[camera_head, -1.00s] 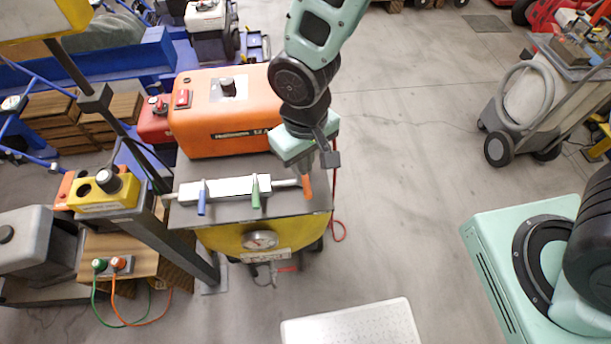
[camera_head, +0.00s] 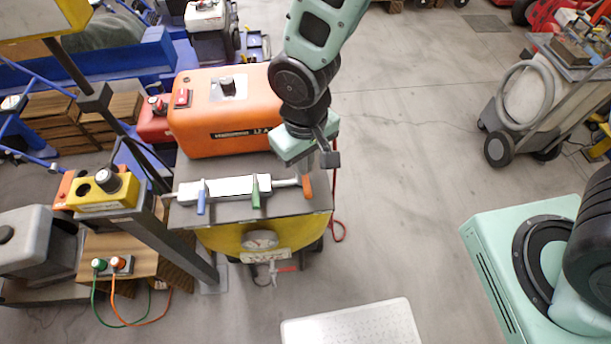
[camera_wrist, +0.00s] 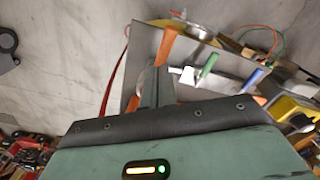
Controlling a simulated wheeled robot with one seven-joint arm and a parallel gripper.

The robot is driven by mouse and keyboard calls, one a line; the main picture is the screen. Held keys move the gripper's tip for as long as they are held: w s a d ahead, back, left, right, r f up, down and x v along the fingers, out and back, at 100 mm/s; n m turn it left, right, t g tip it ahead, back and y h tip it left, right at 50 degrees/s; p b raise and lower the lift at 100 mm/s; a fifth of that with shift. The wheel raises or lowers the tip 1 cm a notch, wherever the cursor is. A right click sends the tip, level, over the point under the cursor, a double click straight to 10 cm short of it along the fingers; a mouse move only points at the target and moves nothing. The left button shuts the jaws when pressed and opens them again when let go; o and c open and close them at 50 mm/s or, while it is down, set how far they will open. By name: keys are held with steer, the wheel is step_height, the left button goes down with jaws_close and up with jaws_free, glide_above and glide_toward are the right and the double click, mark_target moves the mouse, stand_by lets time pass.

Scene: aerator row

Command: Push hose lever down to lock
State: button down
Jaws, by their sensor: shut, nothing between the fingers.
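A white manifold bar (camera_head: 228,189) lies on the grey top of a yellow-bodied cart. It carries a blue lever (camera_head: 201,202), a green lever (camera_head: 255,191) and, at its right end, an orange lever (camera_head: 307,187). I cannot tell from the pictures which is the hose lever. My gripper (camera_head: 303,168) is over the right end of the bar, close to the orange lever. In the wrist view my shut, empty fingers (camera_wrist: 157,85) are beside the orange lever (camera_wrist: 166,46). Whether they touch it is unclear. The green lever (camera_wrist: 209,65) and blue lever (camera_wrist: 256,76) are farther right.
An orange machine (camera_head: 222,112) stands behind the bar. A black post (camera_head: 170,225) and yellow switch box (camera_head: 103,192) stand on the left. A round gauge (camera_head: 260,240) is on the cart's front.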

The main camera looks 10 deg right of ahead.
mark_target(305, 178)
steer(key=shift+f+b, duration=2.15)
steer(key=shift+f, duration=0.65)
steer(key=r+p, duration=0.2)
steer(key=r, duration=0.1)
steer(key=s+r+p, duration=0.1)
steer(key=r+p, duration=0.2)
steer(key=r, duration=0.1)
steer(key=s+r+p, duration=0.1)
steer(key=r+p, duration=0.2)
steer(key=r, duration=0.1)
steer(key=shift+r, duration=0.15)
steer(key=s+d+r+n+b, duration=0.2)
steer(key=s+d+r+b, duration=0.1)
steer(key=s+d+b, duration=0.5)
steer(key=s+b, duration=0.1)
steer(key=b, duration=0.2)
steer(key=shift+s+y, duration=0.15)
steer(key=shift+y, duration=0.15)
